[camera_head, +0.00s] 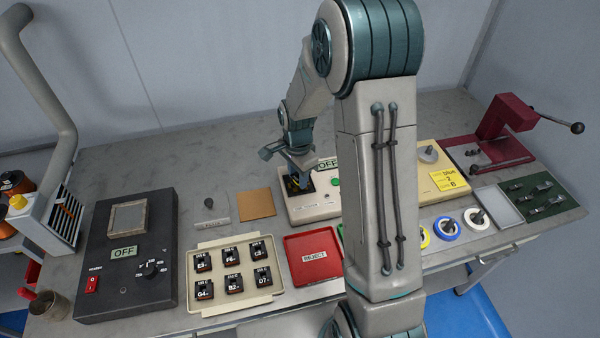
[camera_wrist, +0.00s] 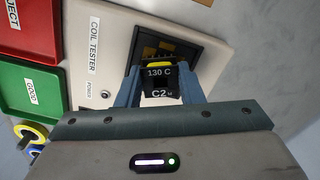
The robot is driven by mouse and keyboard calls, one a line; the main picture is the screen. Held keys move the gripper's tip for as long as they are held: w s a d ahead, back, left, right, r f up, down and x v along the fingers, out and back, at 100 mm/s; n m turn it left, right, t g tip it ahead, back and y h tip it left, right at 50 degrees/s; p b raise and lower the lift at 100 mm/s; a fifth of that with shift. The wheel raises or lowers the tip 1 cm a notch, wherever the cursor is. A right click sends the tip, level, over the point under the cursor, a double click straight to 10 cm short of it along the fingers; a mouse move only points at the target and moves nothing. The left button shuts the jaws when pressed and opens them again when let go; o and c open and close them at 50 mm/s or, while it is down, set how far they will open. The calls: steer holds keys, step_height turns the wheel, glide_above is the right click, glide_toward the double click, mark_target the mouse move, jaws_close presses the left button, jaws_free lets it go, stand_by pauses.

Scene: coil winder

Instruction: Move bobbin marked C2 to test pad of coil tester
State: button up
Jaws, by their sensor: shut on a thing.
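The bobbin marked C2 (camera_wrist: 161,93) is black, with a yellow winding showing at its top edge in the wrist view. My gripper (camera_wrist: 160,82) is shut on it, one finger on each side. The coil tester (camera_wrist: 114,22) is a pale box with a dark recessed test pad (camera_wrist: 205,52). The bobbin overlaps the near part of the pad in that view; I cannot tell whether it touches it. In the head view my gripper (camera_head: 298,178) points down over the dark pad area of the coil tester (camera_head: 320,207), and the bobbin is mostly hidden.
A cream tray (camera_head: 236,303) holds several black bobbins. A red reject tray (camera_head: 312,258) lies beside it, with a green good tray (camera_wrist: 30,92) partly hidden by my arm in the head view. A dark box reading OFF (camera_head: 125,270) stands left. A red press (camera_head: 497,140) stands right.

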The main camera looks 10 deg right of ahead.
steer(key=shift+f, duration=0.2)
steer(key=o, duration=1.1)
steer(key=shift+r, duration=0.1)
steer(key=shift+c, duration=0.2)
step_height(320, 180, up, 11)
steer(key=s+r+n+t, duration=0.1)
steer(key=s+r+n, duration=0.2)
steer(key=s+n, duration=0.4)
steer(key=s+r+n+t, duration=0.2)
steer(key=s+r+n, duration=0.2)
steer(key=s, duration=1)
steer(key=d+n, duration=0.1)
steer(key=n, duration=0.1)
steer(key=shift+s+r+n+b, duration=0.15)
steer(key=shift+r+n+b, duration=0.1)
steer(key=shift+n+b, duration=0.15)
